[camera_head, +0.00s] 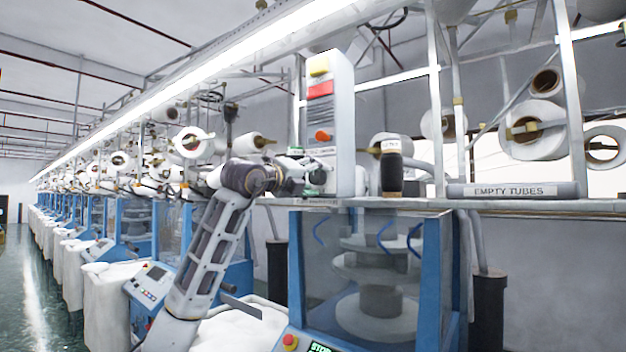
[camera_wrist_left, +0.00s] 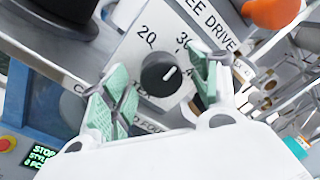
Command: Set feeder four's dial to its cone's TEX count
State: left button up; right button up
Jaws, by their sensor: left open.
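A black dial (camera_wrist_left: 160,75) sits on a light panel lettered "EE DRIVE" in the left wrist view. Its scale shows 20, 30 and a partly hidden 4. Its white pointer mark faces up and right in the picture, between the 30 and the 4. My left gripper (camera_wrist_left: 158,88) is open, its green-padded fingers on either side of the dial; I cannot tell whether they touch it. In the head view my left gripper (camera_head: 305,170) is at the base of the tall feeder box (camera_head: 343,110), hiding the dial. A dark cone (camera_head: 391,174) stands right of it; its label is too small to read.
A holder marked "EMPTY TUBES" (camera_head: 515,190) lies on the shelf at right. An orange knob (camera_wrist_left: 272,10) sits above the dial panel. A blue-framed knitting machine (camera_head: 438,270) stands below the shelf. White yarn packages (camera_head: 533,128) hang on the rack at right.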

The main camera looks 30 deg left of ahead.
pick_arm(q)
jog(key=s+a, duration=0.1)
jog(key=s, duration=1.1)
jog(key=shift+f, duration=0.35)
jog(key=shift+a, duration=0.15)
jog(key=shift+w, duration=0.1)
